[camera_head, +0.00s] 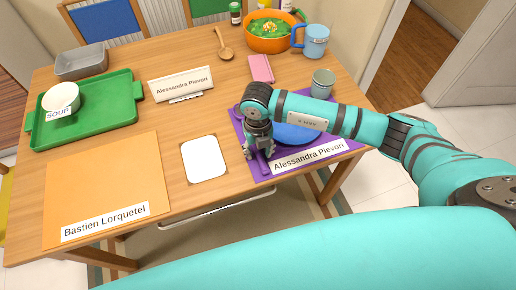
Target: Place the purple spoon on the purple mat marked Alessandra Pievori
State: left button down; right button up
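The purple mat (262,177) lies at the right front of the table, with the label Alessandra Pievori (308,156) along its front edge. My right gripper (259,154) points down over the left part of the mat, beside the plate. Its fingers are small and dark here, and I cannot tell whether they are open or shut. I cannot make out a purple spoon; it may be hidden by the gripper or blend with the mat. My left gripper is out of view.
A grey-green cup (322,83) stands behind my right arm. A blue mug (315,42), orange bowl (268,44), wooden spoon (223,46), pink napkin (261,69) and name sign (181,85) are farther back. A white pad (204,158), orange mat (105,185) and green tray (122,104) lie left.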

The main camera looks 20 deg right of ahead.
jog(key=shift+r, duration=0.1)
jog(key=shift+r, duration=0.3)
notch_tip(320, 180, up, 12)
jog(key=b, duration=0.1)
jog(key=shift+f, duration=0.2)
